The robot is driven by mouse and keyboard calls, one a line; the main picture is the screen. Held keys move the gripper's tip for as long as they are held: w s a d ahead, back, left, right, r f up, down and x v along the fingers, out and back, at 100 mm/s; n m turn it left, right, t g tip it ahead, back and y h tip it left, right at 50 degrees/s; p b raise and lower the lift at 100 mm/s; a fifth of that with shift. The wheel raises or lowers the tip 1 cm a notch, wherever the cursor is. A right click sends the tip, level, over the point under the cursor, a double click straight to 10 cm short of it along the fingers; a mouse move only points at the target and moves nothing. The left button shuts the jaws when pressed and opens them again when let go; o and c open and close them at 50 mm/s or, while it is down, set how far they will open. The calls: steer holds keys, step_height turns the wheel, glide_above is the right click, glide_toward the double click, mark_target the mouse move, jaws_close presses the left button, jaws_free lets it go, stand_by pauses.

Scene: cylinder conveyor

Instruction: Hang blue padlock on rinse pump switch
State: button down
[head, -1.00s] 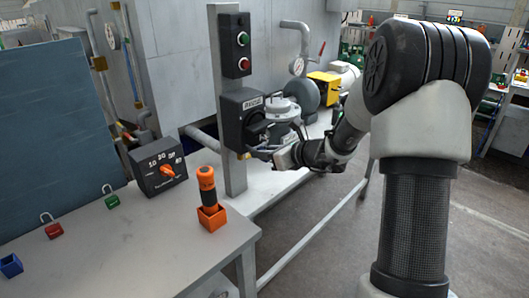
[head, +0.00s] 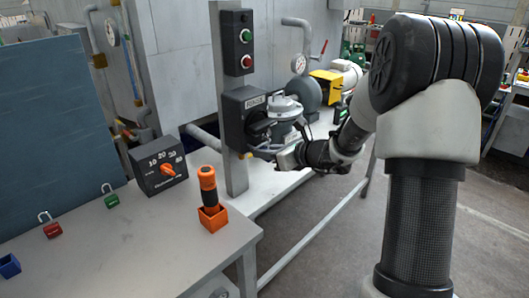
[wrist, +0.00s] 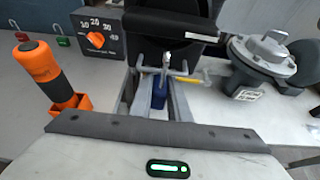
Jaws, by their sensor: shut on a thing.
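The blue padlock (wrist: 159,92) is between the grey fingers of my gripper (wrist: 160,105) in the wrist view, with its metal shackle pointing up. The shackle top is close under the black switch part (wrist: 170,22). I cannot tell whether it passes through anything. In the head view the rinse switch (head: 233,118) is a black labelled box on a grey post. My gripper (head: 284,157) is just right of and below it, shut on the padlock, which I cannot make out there.
An orange-handled tool (head: 208,186) stands in an orange holder on the table. A black dial box (head: 158,165), a green padlock (head: 111,201), a red padlock (head: 52,230) and a small blue holder (head: 9,266) are to its left. A grey valve-like fitting (wrist: 262,55) is close right of my gripper.

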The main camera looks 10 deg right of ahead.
steer(key=shift+a+r, duration=0.2)
steer(key=shift+r, duration=0.05)
steer(key=shift+s+d+f, duration=0.2)
steer(key=shift+s+d, duration=0.65)
steer(key=shift+s, duration=0.05)
steer(key=shift+s+d, duration=0.55)
steer(key=shift+s, duration=0.25)
steer(key=shift+s+d, duration=0.55)
steer(key=shift+s, duration=0.2)
steer(key=shift+s, duration=0.1)
